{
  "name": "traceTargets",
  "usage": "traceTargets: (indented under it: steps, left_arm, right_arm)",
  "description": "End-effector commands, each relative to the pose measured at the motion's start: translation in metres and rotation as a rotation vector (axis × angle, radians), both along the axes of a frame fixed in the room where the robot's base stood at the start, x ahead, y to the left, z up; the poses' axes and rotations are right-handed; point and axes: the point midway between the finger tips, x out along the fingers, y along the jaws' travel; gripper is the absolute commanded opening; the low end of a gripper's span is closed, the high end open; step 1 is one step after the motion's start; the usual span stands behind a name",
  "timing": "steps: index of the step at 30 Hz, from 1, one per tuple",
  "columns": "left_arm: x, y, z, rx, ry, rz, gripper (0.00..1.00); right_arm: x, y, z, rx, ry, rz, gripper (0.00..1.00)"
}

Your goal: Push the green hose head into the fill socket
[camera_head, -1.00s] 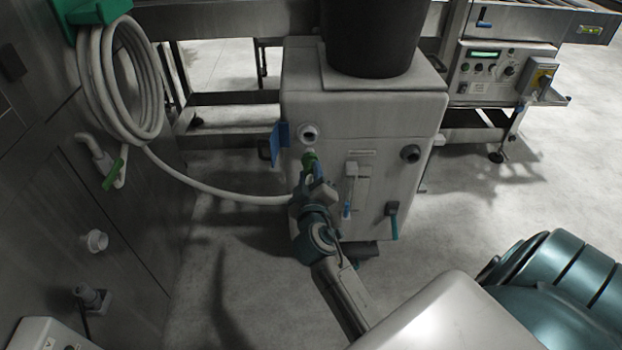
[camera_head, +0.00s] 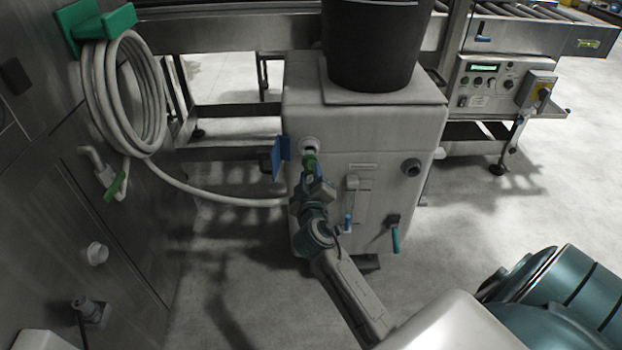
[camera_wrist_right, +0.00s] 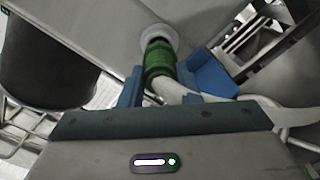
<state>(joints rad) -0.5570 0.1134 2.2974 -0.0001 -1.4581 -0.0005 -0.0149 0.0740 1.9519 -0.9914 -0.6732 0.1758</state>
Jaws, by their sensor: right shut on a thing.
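The green hose head (camera_head: 310,162) is at the fill socket (camera_head: 309,144), a white round port on the front of the pale cabinet. In the right wrist view the hose head (camera_wrist_right: 158,62) points into the socket's white ring (camera_wrist_right: 174,32), its front end at the dark mouth; how deep it sits I cannot tell. My right gripper (camera_head: 313,187) is shut on the hose head, just below the socket; its blue fingers (camera_wrist_right: 162,92) also show in the wrist view. The white hose (camera_wrist_right: 180,92) runs back from the head. My left gripper is not in view.
A blue flap (camera_head: 280,157) stands out left of the socket. The white hose (camera_head: 225,194) leads to a coil (camera_head: 97,105) on a green wall holder (camera_head: 95,28). A black bin (camera_head: 375,45) stands on the cabinet (camera_head: 390,140). A blue-handled lever (camera_head: 348,205) hangs to the right.

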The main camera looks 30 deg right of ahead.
Motion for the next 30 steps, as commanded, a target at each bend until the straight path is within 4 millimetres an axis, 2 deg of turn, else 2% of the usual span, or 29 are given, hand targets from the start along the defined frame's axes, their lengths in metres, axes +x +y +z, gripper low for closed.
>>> traceTargets:
  steps: [11, 22, 30]
  left_arm:
    - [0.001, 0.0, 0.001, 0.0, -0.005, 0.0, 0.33]
    - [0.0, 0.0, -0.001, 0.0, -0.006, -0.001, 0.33]
    - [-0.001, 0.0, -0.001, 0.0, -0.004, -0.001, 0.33]
  right_arm:
    - [0.002, -0.001, 0.001, -0.001, -0.001, 0.0, 0.0]
    - [0.016, -0.01, 0.001, -0.001, -0.001, 0.0, 0.0]
    - [0.017, -0.01, 0.001, 0.0, -0.001, -0.001, 0.0]
